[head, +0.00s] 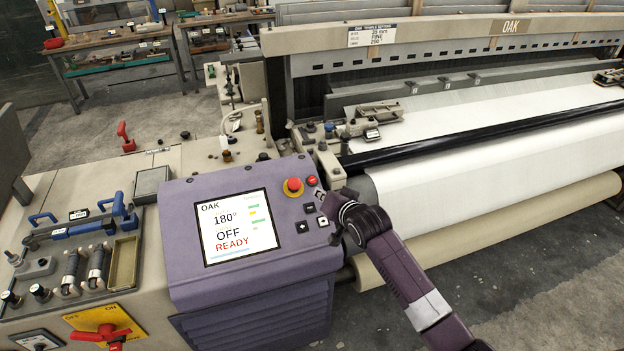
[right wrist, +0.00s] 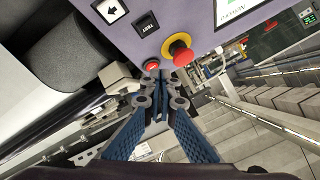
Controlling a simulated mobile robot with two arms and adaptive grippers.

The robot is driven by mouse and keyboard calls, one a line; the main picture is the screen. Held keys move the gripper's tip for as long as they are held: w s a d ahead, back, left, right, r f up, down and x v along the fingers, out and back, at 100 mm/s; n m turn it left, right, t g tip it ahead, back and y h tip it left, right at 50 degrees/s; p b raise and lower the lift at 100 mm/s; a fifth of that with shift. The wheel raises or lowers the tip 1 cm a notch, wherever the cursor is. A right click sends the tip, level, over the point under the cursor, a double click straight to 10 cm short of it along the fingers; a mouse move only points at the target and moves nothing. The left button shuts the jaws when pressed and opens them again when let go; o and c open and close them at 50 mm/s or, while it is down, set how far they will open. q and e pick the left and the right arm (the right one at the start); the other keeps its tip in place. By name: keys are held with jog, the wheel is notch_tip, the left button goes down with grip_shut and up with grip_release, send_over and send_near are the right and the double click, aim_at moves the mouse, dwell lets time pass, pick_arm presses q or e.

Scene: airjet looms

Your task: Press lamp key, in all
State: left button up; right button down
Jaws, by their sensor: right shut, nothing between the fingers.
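The purple loom panel (head: 250,268) carries a screen (head: 241,227) reading OAK, 180°, OFF, READY. In the right wrist view a key marked TEST (right wrist: 146,23) shows; I cannot pick out a key marked as the lamp. My right gripper (head: 321,195) is shut and empty, its tips at the panel's right edge, close to the small red button (right wrist: 151,66). I cannot tell whether they touch. My left gripper is out of view.
The loom's white cloth (head: 490,125) and cloth roll (head: 480,232) lie right of the panel. A tool tray with blue handles (head: 80,230) and a red rotary switch (head: 103,333) are at left. Benches (head: 110,50) stand behind. Grey floor is open at lower right.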

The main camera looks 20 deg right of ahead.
aim_at(312, 180)
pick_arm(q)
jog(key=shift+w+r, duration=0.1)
pick_arm(e)
jog(key=w+d+r+m+t, duration=0.1)
jog(key=w+r, duration=0.4)
jog(key=r, duration=0.1)
jog(key=shift+w+d+m+t, duration=0.2)
jog(key=shift+w+m+t, duration=0.1)
jog(key=shift+w, duration=0.05)
jog(key=w+f+b, duration=0.1)
jog(key=f+b, duration=0.1)
jog(key=w+f+b, duration=0.1)
jog(key=f+b, duration=0.1)
jog(key=b, duration=0.1)
jog(key=w+f+b, duration=0.1)
jog(key=f+b, duration=0.1)
jog(key=b, duration=0.1)
jog(key=shift+f, duration=0.4)
pick_arm(q)
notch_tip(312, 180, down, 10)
jog(key=b, duration=0.1)
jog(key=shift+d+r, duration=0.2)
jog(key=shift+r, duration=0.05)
pick_arm(e)
jog(key=shift+w+a+f, duration=0.1)
jog(key=shift+w+f, duration=0.3)
jog(key=shift+f, duration=0.15)
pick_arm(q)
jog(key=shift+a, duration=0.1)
